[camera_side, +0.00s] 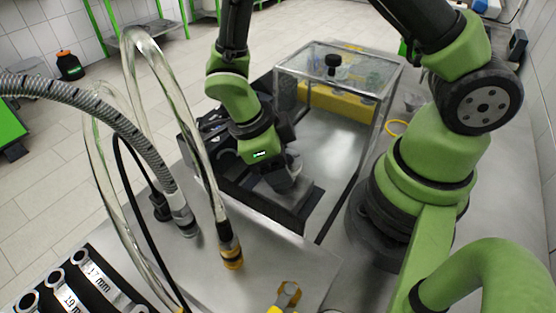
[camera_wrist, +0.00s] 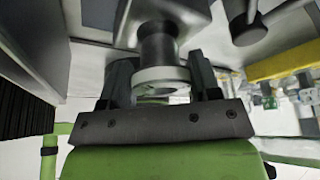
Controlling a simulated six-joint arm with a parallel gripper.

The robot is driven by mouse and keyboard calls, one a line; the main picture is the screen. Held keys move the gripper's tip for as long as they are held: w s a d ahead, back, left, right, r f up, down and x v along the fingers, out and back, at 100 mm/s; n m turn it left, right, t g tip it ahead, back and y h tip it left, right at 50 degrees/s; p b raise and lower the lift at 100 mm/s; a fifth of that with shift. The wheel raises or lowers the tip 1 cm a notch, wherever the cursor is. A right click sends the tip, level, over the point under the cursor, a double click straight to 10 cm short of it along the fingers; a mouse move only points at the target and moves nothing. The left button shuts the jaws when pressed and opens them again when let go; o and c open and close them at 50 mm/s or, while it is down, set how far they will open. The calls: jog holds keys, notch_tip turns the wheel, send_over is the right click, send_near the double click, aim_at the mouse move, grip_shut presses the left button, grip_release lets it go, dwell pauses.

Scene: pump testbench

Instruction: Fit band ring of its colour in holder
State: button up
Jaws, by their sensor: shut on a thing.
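My gripper (camera_wrist: 160,84) has its two dark fingers closed on either side of a dark grey round part with a pale ring-shaped rim (camera_wrist: 160,76) in the wrist view. I cannot tell whether this is the band ring or a larger part. In the side view my gripper (camera_side: 284,180) is low over the dark tray (camera_side: 312,205), and what it holds is mostly hidden. A yellow ring (camera_side: 397,128) lies on the metal bench right of the clear box. A yellow holder block (camera_side: 345,106) sits inside the box; it also shows in the wrist view (camera_wrist: 283,64).
The clear box (camera_side: 392,80) with a black knob (camera_side: 333,63) on its lid stands behind my gripper. Hoses with a brass-coloured end fitting (camera_side: 231,254) stand at the front left. A wrench rack (camera_side: 75,278) is at bottom left. The metal floor inside the box is largely bare.

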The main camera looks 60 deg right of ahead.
jog(key=shift+f, duration=0.2)
jog(key=shift+f, duration=1)
jog(key=shift+f, duration=0.25)
